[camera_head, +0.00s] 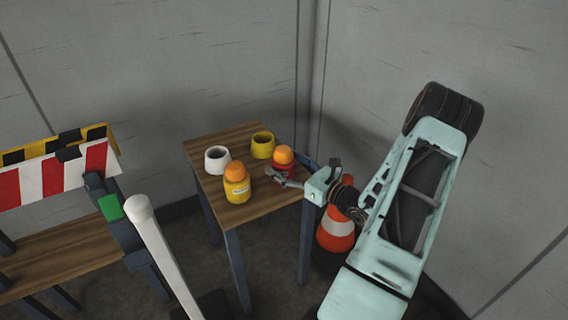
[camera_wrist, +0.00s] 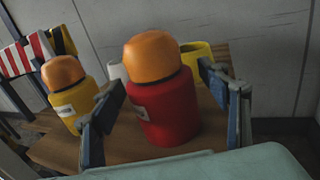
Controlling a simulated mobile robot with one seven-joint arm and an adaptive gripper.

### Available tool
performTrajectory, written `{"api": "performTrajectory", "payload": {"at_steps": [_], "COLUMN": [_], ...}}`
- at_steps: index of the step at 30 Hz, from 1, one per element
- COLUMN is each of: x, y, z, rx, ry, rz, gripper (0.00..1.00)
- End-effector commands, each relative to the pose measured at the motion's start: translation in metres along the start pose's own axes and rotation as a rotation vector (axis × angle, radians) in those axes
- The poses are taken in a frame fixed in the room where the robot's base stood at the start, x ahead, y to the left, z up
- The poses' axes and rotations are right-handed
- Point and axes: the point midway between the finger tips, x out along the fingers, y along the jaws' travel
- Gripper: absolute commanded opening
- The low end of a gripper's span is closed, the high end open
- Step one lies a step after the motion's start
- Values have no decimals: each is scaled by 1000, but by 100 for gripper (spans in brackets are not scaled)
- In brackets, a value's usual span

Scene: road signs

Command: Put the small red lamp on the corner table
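The small red lamp (camera_head: 285,172) has an orange dome and stands upright on the wooden corner table (camera_head: 262,203), near its right edge. In the wrist view, the red lamp (camera_wrist: 168,108) fills the middle, with a pale label on its left side. My gripper (camera_head: 277,178) reaches in from the right, low over the tabletop. In the wrist view, my gripper (camera_wrist: 160,82) is open, with one finger on each side of the lamp. A gap shows between the lamp and each finger.
A yellow lamp (camera_head: 237,189) with an orange dome stands left of the red one. A white cup (camera_head: 217,160) and a yellow cup (camera_head: 262,146) stand behind. A traffic cone (camera_head: 336,232) is right of the table. A striped barrier (camera_head: 55,176) and another wooden surface (camera_head: 60,257) are left.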

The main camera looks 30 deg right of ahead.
Motion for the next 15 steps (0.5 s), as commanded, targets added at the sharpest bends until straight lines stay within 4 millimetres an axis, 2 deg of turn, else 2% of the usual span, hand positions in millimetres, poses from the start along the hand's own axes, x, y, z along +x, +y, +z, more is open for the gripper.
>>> {"api": "performTrajectory", "payload": {"at_steps": [7, 11, 15], "x": [-2, -22, -53], "y": [0, -1, -1], "z": [5, 5, 5], "rx": [0, 1, 2], "ry": [0, 1, 1], "rz": [-1, -4, -5], "gripper": [68, 68, 68]}}
